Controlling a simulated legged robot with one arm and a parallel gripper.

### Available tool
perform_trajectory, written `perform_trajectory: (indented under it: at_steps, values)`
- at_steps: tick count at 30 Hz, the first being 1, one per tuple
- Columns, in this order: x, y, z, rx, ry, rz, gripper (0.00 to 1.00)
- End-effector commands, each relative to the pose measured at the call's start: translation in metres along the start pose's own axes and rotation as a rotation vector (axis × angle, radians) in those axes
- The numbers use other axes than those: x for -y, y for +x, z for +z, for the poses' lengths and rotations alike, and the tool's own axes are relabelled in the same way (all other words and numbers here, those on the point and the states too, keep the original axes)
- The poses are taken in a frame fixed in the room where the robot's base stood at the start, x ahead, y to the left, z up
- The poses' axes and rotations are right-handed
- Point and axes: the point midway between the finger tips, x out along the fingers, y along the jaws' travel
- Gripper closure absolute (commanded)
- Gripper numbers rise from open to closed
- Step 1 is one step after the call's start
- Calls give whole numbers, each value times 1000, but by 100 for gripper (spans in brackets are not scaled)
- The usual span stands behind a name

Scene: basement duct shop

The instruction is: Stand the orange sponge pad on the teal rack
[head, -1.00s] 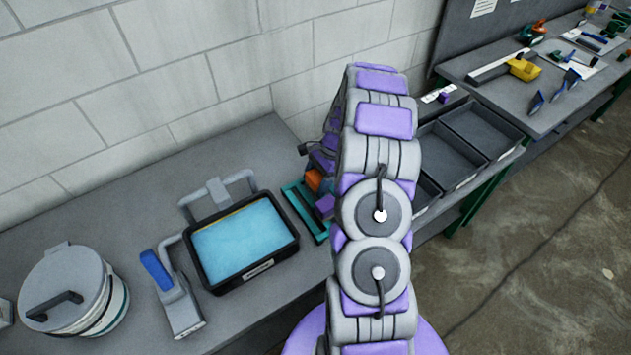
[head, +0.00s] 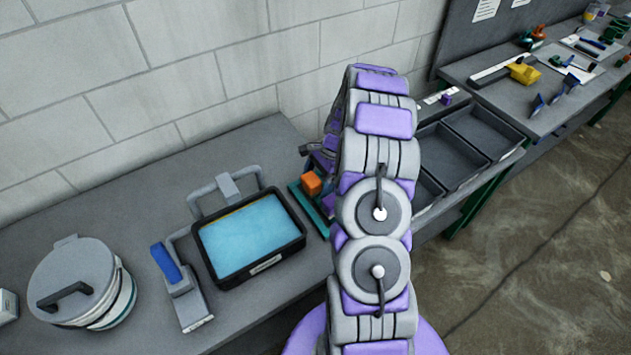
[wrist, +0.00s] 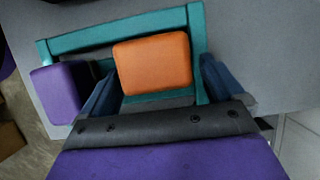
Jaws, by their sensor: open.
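The orange sponge pad (wrist: 153,64) is on the teal rack (wrist: 120,36), between the rack's side bars in the wrist view. It also shows in the head view (head: 311,184), partly beside my arm. My gripper (wrist: 158,82) is open, with one dark blue finger on each side of the orange pad and a visible gap at each side. A purple block (wrist: 60,92) stands left of the left finger. In the head view the rack (head: 309,209) is half hidden behind my arm, and my gripper's fingers are hidden.
A black tray of blue liquid (head: 262,270) sits left of the rack. A blue-handled scraper (head: 184,290) and a lidded round bucket (head: 75,285) are further left. Empty black bins (head: 478,134) and a tool bench (head: 520,95) lie to the right. A block wall backs the bench.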

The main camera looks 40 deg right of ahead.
Motion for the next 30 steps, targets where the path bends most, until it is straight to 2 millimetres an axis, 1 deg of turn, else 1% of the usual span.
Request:
perform_trajectory:
  at_steps: [1, 8, 12, 14, 17, 24, 27, 30]
  values:
    - [-2, 4, 0, 2, 0, 6, 4]
    - [-2, 5, 1, 4, -1, 9, 4]
    - [-2, 1, 3, 4, -1, 9, 4]
    - [-2, -8, 4, 4, -1, 7, 4]
    - [-1, -28, 4, 2, -1, 1, 4]
    - [-2, -79, 5, 2, -1, 2, 4]
    - [-1, -97, 5, 2, -1, 2, 4]
    - [-2, -109, 5, 2, -1, 3, 4]
